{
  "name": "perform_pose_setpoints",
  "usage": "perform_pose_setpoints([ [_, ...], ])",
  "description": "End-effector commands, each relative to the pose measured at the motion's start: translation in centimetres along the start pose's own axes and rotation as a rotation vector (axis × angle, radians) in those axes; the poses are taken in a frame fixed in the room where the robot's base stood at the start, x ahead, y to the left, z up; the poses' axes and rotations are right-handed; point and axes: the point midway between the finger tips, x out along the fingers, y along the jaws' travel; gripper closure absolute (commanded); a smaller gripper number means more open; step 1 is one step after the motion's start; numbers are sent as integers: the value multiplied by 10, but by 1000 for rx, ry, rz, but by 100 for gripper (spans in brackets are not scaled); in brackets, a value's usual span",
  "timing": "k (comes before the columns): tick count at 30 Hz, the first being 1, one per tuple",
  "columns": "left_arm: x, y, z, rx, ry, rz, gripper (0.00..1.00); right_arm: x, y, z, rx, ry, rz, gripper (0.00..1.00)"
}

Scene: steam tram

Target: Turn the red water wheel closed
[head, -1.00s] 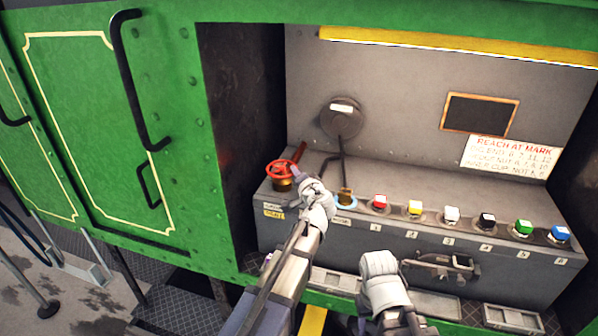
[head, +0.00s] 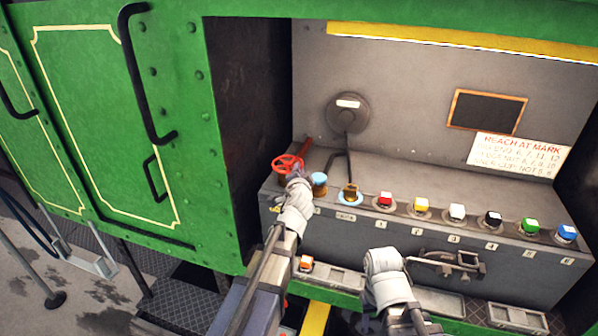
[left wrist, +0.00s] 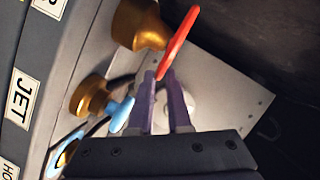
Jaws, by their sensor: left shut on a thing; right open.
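The red water wheel (head: 284,160) sits on a brass valve at the left end of the grey console. In the left wrist view the wheel (left wrist: 181,38) is seen edge-on beside its brass body (left wrist: 137,24). My left gripper (head: 296,172) reaches it from the front right. Its purple fingers, in the left wrist view (left wrist: 161,76), are shut on the lower end of the red rim. My right gripper (head: 383,260) hangs in front of the console, apart from the wheel. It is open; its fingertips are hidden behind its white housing.
A blue-topped brass valve (head: 319,181) stands close right of my left gripper; its blue handle (left wrist: 120,113) is near my fingers. Further right are a blue ring (head: 350,198) and a row of coloured buttons. A dark side wall (head: 248,120) bounds the left.

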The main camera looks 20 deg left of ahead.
Motion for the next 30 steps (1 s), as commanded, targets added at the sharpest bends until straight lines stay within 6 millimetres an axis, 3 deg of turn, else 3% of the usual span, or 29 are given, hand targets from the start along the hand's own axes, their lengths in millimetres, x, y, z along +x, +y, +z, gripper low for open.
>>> perform_pose_setpoints([
  [2,-2,3,1,-7,-6,4,100,1,0,0,0,0,0,50],
  [3,-2,3,1,-7,-6,4,83,1,0,0,0,0,0,50],
  [6,-2,3,1,-6,-6,4,74,1,0,0,0,0,0,50],
  [17,-7,1,0,-3,-3,2,74,-1,0,0,0,0,0,50],
  [30,-71,1,0,-2,-3,3,74,-15,1,1,3,0,-1,50],
])
